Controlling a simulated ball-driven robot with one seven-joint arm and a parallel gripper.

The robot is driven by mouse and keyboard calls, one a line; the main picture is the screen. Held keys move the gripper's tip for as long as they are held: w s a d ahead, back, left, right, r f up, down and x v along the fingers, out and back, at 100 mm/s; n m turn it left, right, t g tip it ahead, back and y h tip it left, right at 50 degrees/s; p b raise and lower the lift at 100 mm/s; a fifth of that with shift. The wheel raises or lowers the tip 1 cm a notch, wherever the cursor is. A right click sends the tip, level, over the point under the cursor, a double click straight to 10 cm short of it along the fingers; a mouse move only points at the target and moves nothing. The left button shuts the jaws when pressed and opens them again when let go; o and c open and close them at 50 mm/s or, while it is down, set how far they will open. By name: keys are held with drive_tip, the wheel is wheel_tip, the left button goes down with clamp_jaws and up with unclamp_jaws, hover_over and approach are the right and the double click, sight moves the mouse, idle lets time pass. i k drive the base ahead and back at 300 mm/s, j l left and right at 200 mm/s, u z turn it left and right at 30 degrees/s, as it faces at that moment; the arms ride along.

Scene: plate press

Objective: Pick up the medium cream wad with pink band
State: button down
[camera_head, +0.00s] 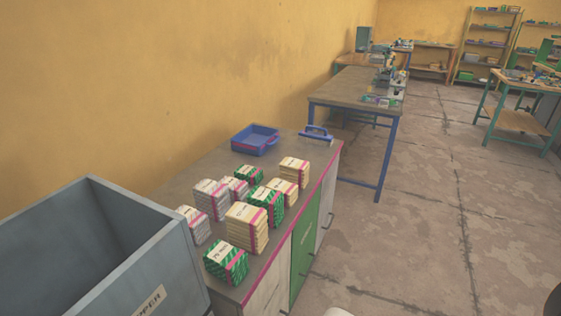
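Three cream wads with pink bands stand on the grey cabinet top (190,180). The largest cream wad (245,229) is near the front middle. Another cream wad (294,171) stands at the back right, near the pink edge. A lower cream wad (283,190) sits between it and a green wad, partly hidden. By size, the back right one looks like the medium one, but I cannot be sure. My gripper is not in view.
Green striped wads (226,264) and grey-white wads (211,198) crowd around the cream ones. A blue tray (255,141) and a blue-handled tool (316,133) lie behind. A large grey bin (150,270) blocks the left front. The floor at right is clear.

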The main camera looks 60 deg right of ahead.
sight(293, 170)
drive_tip(key=z, duration=1.1)
